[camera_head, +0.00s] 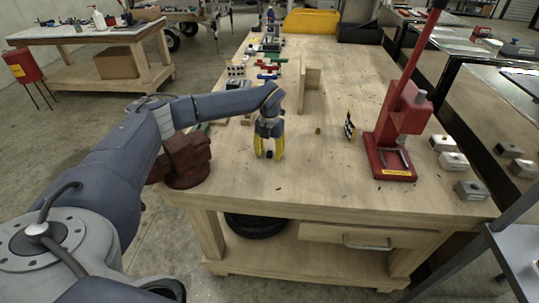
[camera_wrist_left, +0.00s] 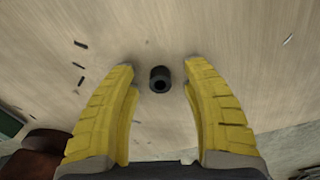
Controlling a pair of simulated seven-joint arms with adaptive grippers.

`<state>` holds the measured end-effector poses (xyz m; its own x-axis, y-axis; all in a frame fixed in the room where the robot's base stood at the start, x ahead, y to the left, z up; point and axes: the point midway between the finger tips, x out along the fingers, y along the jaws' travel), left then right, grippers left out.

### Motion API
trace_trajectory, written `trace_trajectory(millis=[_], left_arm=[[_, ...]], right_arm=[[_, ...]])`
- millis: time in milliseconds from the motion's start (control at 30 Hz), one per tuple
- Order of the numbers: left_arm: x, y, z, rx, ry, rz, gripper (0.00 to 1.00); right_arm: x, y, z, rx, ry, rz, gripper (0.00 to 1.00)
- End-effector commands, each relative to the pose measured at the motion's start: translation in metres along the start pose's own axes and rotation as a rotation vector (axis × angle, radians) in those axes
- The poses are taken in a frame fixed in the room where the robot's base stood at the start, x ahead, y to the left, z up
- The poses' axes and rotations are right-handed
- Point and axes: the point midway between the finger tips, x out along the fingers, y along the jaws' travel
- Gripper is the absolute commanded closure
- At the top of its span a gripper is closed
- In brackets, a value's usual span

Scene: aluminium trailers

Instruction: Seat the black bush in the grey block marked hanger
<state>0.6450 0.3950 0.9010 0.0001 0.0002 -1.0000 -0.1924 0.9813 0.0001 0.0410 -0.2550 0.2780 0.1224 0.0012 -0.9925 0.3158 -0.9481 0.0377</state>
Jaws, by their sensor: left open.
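The black bush (camera_wrist_left: 160,79) stands on the wooden bench top, its hole showing in the left wrist view. My left gripper (camera_wrist_left: 162,82) is open, with one yellow finger on each side of the bush and clear gaps between. In the head view my left gripper (camera_head: 269,154) points down low over the bench near its front edge. Grey blocks stand along the bench's right edge: a rear one (camera_head: 441,143), a middle one (camera_head: 453,161) and a front one (camera_head: 471,190). Their labels are too small to read, so I cannot tell which is marked hanger. My right gripper is not in view.
A red press (camera_head: 400,130) stands between the gripper and the blocks. A small upright dark panel (camera_head: 350,127) and a tiny brass piece (camera_head: 318,130) are left of it. A wooden upright (camera_head: 309,90) stands behind. A dark red vise (camera_head: 188,165) is at the left edge.

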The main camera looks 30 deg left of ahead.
Motion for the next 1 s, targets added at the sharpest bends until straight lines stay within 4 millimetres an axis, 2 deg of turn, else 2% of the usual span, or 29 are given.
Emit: trace_trajectory(millis=[233,267,700,1000], left_arm=[[0.0013,-0.0002,0.0000,0.000,0.000,0.000,0.53],[0.0013,-0.0002,0.0000,0.000,0.000,0.000,0.50],[0.0011,-0.0003,-0.0001,0.001,0.000,0.000,1.00],[0.0010,-0.0002,-0.0001,0.001,0.000,0.000,1.00]], right_arm=[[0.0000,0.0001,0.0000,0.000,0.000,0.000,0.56],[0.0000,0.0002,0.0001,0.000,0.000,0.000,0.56],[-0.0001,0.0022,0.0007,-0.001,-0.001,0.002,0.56],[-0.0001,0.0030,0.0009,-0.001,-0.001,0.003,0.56]])
